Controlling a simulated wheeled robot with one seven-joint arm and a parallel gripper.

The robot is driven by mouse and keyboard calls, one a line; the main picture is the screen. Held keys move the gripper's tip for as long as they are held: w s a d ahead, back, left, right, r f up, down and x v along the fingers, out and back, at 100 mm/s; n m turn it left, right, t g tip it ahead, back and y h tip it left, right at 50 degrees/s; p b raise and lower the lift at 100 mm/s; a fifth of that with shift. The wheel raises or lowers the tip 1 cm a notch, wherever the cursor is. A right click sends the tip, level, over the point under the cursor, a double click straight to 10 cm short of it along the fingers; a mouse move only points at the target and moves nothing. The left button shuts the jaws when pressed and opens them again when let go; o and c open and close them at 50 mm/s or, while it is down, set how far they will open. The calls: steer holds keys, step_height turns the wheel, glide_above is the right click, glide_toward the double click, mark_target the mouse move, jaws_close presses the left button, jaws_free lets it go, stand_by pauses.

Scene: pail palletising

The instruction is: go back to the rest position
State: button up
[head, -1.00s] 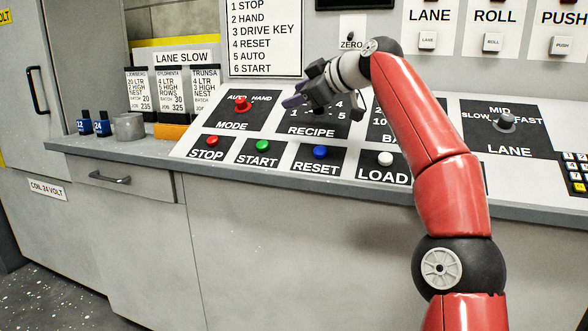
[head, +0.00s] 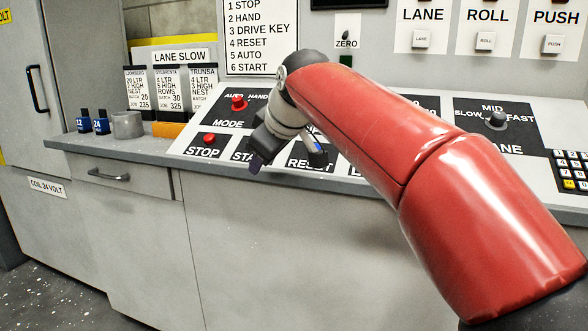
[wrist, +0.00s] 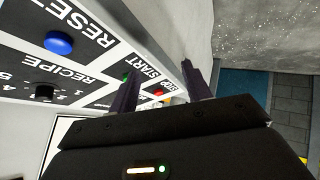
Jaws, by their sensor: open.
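My gripper (head: 286,160) is open and empty in the head view. It hangs in front of the sloped control panel (head: 188,150), over the START and RESET labels, with its fingers pointing down. In the wrist view my gripper (wrist: 160,90) shows two dark fingers spread apart with nothing between them. The blue reset button (wrist: 58,43) is to their left there, and the green start button (wrist: 126,77) is partly hidden beside a finger. My red arm hides much of the panel's middle in the head view.
The red stop button (head: 208,138) and red mode knob (head: 239,103) are left of my gripper. A grey cup (head: 127,125) and two blue key tags (head: 92,123) stand on the left ledge. A drawer handle (head: 109,175) sticks out below. The floor at lower left is clear.

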steer(key=s+d+f+m+g+h, duration=0.1)
steer(key=s+d+f+m+h, duration=0.1)
steer(key=s+d+f+m, duration=0.4)
steer(key=s+d+f+m+g+h, duration=0.1)
steer(key=s+d+f+m, duration=0.5)
steer(key=s+d+f, duration=0.8)
steer(key=s+f+h, duration=0.1)
steer(key=s+f, duration=0.4)
steer(key=s, duration=0.3)
steer(key=shift+d+f, duration=0.15)
steer(key=shift+d, duration=0.1)
